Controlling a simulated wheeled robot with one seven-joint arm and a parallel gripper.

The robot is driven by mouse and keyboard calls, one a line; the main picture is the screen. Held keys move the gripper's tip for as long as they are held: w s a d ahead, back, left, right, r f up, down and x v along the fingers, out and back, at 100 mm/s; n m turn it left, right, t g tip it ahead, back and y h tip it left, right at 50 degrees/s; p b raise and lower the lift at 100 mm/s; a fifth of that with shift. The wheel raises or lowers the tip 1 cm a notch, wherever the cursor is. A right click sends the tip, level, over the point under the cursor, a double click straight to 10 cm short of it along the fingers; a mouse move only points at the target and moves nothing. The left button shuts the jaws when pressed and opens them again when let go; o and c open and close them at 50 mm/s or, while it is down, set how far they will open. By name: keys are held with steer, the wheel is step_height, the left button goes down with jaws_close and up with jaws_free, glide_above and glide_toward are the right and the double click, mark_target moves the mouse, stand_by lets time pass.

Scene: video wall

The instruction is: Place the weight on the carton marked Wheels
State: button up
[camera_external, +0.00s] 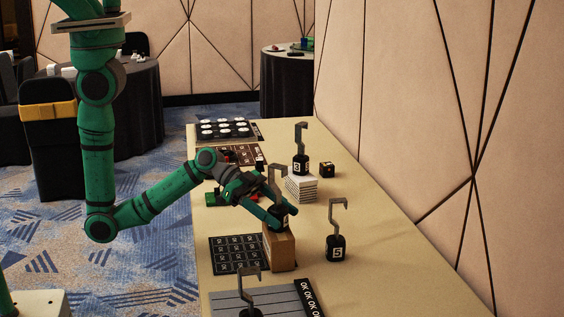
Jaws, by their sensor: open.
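A brown carton (283,255) stands on the long table; I cannot read a marking on it. A black weight with a grey hook (284,213) is at the carton's top and appears to rest on it, partly hidden by my fingers. My green gripper (276,219) is open, with its fingers reaching down beside this weight. Whether they touch it, I cannot tell. Another hooked weight marked 5 (337,248) stands on the table to the right.
A third hooked weight (301,166) stands on a white stack (302,188) behind. Another (250,312) is at the front by a grey slatted board (276,300). A black gridded mat (234,254) lies left of the carton.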

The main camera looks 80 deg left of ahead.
mark_target(270, 207)
steer(key=v, duration=0.8)
steer(key=shift+s+a+r, duration=0.1)
steer(key=shift+s+a, duration=0.05)
steer(key=s+a+f+n+t+y, duration=0.1)
steer(key=s+a+f+n+y, duration=0.1)
steer(key=a+f, duration=0.1)
steer(key=s+a+f+n+t+y, duration=0.1)
steer(key=s+a+f+n+y, duration=0.1)
steer(key=s+a+f+n, duration=0.1)
steer(key=s+a+f+n+t+y, duration=0.1)
steer(key=s+a+f+n+y, duration=0.1)
steer(key=s+a+f+y, duration=0.1)
steer(key=shift+s+a+f+n, duration=0.2)
steer(key=shift+a+f+n, duration=0.1)
steer(key=shift+a, duration=0.25)
steer(key=s+a, duration=0.1)
steer(key=s, duration=0.1)
steer(key=s+n+t+y, duration=0.1)
steer(key=s, duration=0.1)
steer(key=s+a+y, duration=0.1)
steer(key=s, duration=0.2)
steer(key=shift+a+r, duration=0.2)
steer(key=shift+a, duration=0.1)
steer(key=s+r+t, duration=0.1)
steer(key=s+r, duration=0.2)
steer(key=s, duration=0.4)
steer(key=shift+d+r+t+y, duration=0.3)
steer(key=shift+r+t, duration=0.05)
steer(key=shift+t, duration=0.05)
